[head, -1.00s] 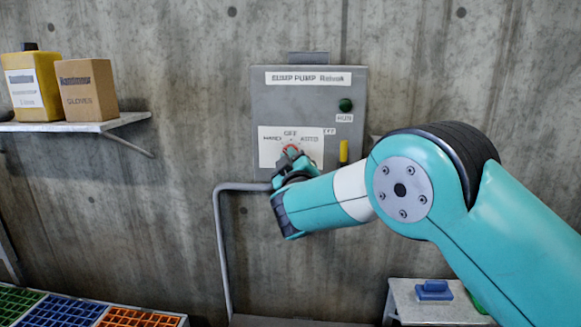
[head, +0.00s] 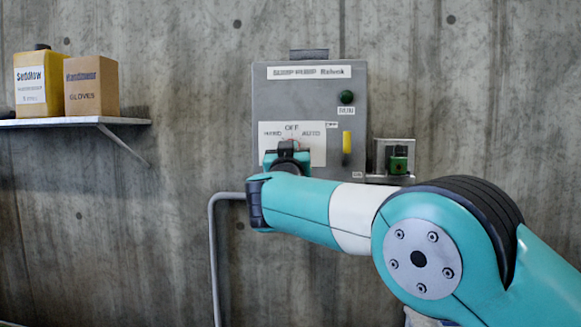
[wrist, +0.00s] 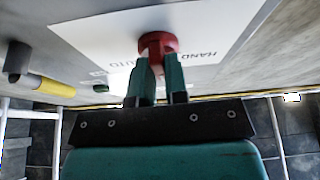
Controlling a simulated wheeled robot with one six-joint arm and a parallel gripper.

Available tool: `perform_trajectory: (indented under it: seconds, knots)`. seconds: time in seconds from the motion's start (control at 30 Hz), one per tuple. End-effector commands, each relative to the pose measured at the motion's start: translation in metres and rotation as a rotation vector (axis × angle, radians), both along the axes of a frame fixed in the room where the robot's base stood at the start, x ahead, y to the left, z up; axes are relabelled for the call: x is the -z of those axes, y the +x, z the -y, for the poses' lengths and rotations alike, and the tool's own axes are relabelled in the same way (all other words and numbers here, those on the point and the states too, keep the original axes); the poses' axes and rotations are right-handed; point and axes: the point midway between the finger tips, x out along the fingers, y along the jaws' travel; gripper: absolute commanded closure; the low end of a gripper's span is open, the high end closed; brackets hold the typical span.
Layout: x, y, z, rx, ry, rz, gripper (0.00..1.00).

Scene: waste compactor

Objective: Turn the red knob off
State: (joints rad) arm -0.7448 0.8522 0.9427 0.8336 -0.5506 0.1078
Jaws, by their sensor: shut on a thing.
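The grey sump pump control box (head: 268,92) is on the concrete wall in the head view. Its white label plate (head: 318,153) reads OFF at the top, with a position marked on each side. The red knob (wrist: 158,41) shows in the wrist view in front of the white plate. My gripper (wrist: 160,66) is shut on the red knob, with one finger at each side. In the head view my gripper (head: 288,152) covers nearly all of the knob, so its pointing direction cannot be told.
On the box are a dark green round light (head: 346,97) and a yellow lever (head: 347,143). A small green device (head: 398,160) sits right of the box. A grey conduit (head: 212,250) runs below the box.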

Motion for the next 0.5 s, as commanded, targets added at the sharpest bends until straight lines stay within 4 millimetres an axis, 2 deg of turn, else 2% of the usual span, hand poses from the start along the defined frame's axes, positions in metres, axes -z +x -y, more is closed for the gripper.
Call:
perform_trajectory:
  seconds: [0.5]
  knots:
    - [0.0010, 0.0000, -0.0016, -0.002, 0.066, -0.001, 1.00]
